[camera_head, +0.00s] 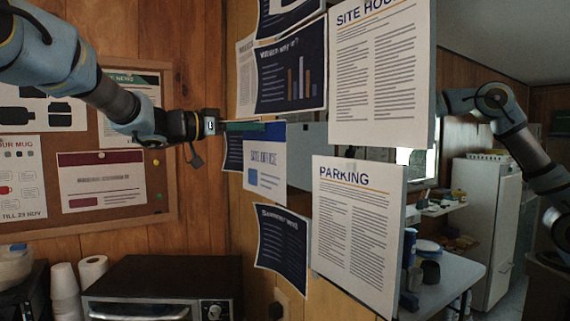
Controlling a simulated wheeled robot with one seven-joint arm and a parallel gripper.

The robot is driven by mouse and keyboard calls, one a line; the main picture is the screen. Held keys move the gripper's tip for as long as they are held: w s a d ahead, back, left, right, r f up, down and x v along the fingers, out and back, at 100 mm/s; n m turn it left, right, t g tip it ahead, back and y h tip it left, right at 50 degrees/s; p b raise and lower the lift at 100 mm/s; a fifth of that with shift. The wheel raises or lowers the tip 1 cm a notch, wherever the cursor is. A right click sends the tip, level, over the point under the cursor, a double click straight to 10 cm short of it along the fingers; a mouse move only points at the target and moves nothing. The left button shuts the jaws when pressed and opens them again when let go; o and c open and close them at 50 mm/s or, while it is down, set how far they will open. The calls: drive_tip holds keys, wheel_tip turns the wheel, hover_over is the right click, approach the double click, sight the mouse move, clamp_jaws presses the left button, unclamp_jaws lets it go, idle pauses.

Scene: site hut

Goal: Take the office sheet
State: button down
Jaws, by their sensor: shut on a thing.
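A white sheet with a blue top band and blue lettering that seems to read "Site Office" (265,178) hangs in the middle of the head view, among other papers near the wall's corner. My gripper (246,127) reaches in from the left at its top edge. The jaws are shut on this sheet's upper edge, as far as I can tell; the fingertips are small here. The sheet hangs roughly upright, and I cannot tell if its back still touches the surface behind it.
A "Parking" sheet (357,230), a "Site Hours" sheet (382,75), a dark chart sheet (291,65) and a dark lower sheet (282,240) hang close around. A corkboard (165,200) is at left, above a toaster oven (160,285). A white fridge (480,215) shows at right.

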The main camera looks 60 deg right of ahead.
drive_tip(key=a+r, duration=0.1)
drive_tip(key=w+a+r+p, duration=0.1)
drive_tip(key=shift+w+a, duration=0.15)
drive_tip(key=shift+a, duration=0.25)
drive_tip(key=shift+f, duration=0.1)
idle(0.3)
